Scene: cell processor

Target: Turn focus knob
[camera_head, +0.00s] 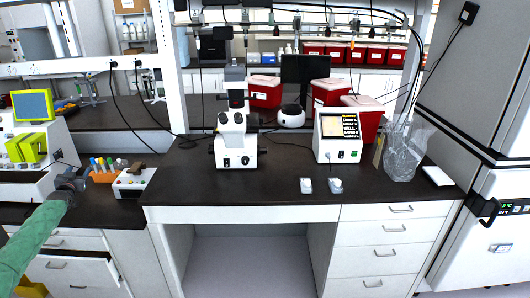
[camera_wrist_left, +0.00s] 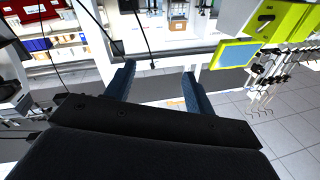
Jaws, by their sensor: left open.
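A white microscope (camera_head: 235,150) stands on the dark bench near the middle of the head view. Small dark knobs show on its front and at its sides, but I cannot tell which one is the focus knob. My left gripper (camera_head: 72,183) is at the far left, near the orange tube rack and well apart from the microscope. In the left wrist view the two blue fingers of my left gripper (camera_wrist_left: 158,85) are spread with nothing between them. My right gripper is not in view.
An orange rack with tubes (camera_head: 102,172) and a small white device (camera_head: 135,182) stand near my left gripper. A boxy device with a screen (camera_head: 338,137) stands right of the microscope. Two small white items (camera_head: 321,186) lie near the front edge. The bench before the microscope is clear.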

